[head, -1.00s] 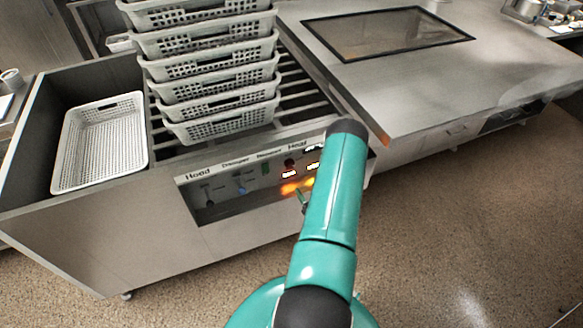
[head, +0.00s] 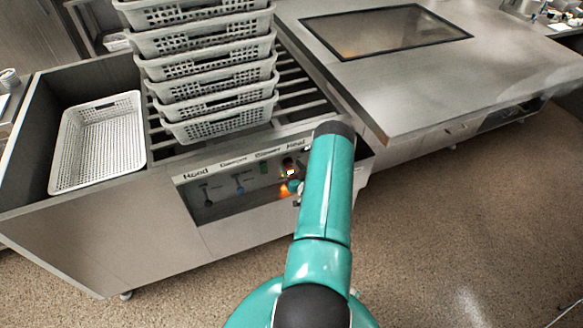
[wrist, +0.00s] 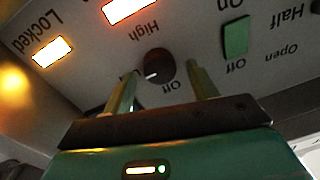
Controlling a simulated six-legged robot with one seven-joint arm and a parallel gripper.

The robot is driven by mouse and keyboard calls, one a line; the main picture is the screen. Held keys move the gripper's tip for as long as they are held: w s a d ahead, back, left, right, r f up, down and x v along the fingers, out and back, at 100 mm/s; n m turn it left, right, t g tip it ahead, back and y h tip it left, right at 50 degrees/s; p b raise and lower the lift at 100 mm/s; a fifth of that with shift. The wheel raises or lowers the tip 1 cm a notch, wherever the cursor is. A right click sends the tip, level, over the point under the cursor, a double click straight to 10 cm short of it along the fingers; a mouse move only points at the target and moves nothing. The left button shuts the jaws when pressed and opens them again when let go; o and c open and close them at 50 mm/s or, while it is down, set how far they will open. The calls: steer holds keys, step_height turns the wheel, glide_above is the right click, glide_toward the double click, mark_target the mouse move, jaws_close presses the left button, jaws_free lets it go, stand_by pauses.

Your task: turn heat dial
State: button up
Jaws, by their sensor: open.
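The heat dial (wrist: 160,66) is a small dark round knob with a white pointer mark, set on the grey panel between the labels High and Off, which show upside down in the wrist view. The mark points to the lower left there. My gripper (wrist: 161,76) is open, with one finger on each side of the dial. I cannot tell whether either finger touches it. In the head view the control panel (head: 222,198) is on the front of the steel unit, and my arm hides its right part, including the dial.
Lit displays (wrist: 52,51) and a green switch (wrist: 236,37) are near the dial. Stacked perforated baskets (head: 215,125) stand on the rack above the panel. A single white basket (head: 70,165) lies to the left. Open floor (head: 460,240) is to the right.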

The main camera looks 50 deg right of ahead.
steer(key=shift+w+d, duration=0.1)
steer(key=shift+w, duration=0.15)
steer(key=shift+c, duration=0.2)
steer(key=c, duration=0.9)
steer(key=shift+c, duration=0.2)
